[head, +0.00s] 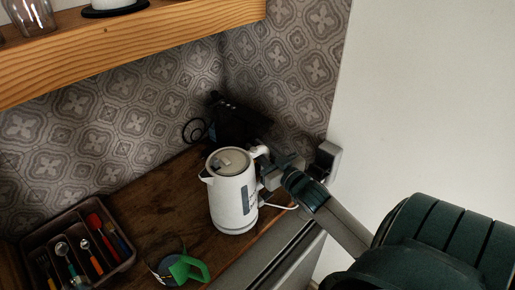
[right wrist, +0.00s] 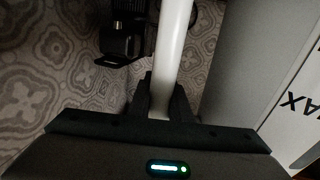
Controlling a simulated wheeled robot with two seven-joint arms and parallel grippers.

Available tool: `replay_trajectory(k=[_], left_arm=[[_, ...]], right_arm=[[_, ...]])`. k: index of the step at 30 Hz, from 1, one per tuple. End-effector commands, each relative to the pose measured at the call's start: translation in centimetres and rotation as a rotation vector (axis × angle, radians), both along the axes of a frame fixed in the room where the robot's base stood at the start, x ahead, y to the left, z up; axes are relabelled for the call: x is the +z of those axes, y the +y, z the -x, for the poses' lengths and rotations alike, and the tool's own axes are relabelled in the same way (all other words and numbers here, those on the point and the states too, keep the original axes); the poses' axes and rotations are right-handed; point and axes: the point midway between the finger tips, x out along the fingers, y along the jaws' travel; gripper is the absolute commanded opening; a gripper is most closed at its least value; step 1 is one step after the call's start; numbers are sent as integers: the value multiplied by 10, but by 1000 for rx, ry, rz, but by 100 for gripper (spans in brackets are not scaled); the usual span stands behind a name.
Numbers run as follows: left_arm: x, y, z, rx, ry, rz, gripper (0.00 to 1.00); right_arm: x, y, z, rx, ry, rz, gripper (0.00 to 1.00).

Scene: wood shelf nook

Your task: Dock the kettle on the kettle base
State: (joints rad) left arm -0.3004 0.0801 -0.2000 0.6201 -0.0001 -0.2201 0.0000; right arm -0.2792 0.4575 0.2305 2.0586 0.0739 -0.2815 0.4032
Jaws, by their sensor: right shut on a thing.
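The white kettle (head: 232,198) with a grey-beige lid stands upright over the wooden counter, spout to the left and handle to the right. My right gripper (head: 264,168) is at its right side, shut on the handle. In the right wrist view the white handle (right wrist: 173,55) runs between the two dark fingers (right wrist: 164,100). I cannot make out the kettle base; a white cord (head: 281,206) shows at the kettle's lower right. Whether the kettle's bottom touches anything is hidden. My left gripper is not in view.
A black appliance (head: 236,124) stands behind the kettle in the corner. A cutlery tray (head: 124,264) is at the left, and a green object (head: 187,269) lies in front. A wall socket (head: 326,160) is at the right; a wooden shelf (head: 130,50) overhangs the counter.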

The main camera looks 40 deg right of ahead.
Motion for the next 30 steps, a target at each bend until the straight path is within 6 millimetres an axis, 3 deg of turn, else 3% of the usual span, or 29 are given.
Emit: replay_trajectory(k=[30], left_arm=[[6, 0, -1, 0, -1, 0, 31]], right_arm=[[1, 0, 0, 1, -3, -2, 0]])
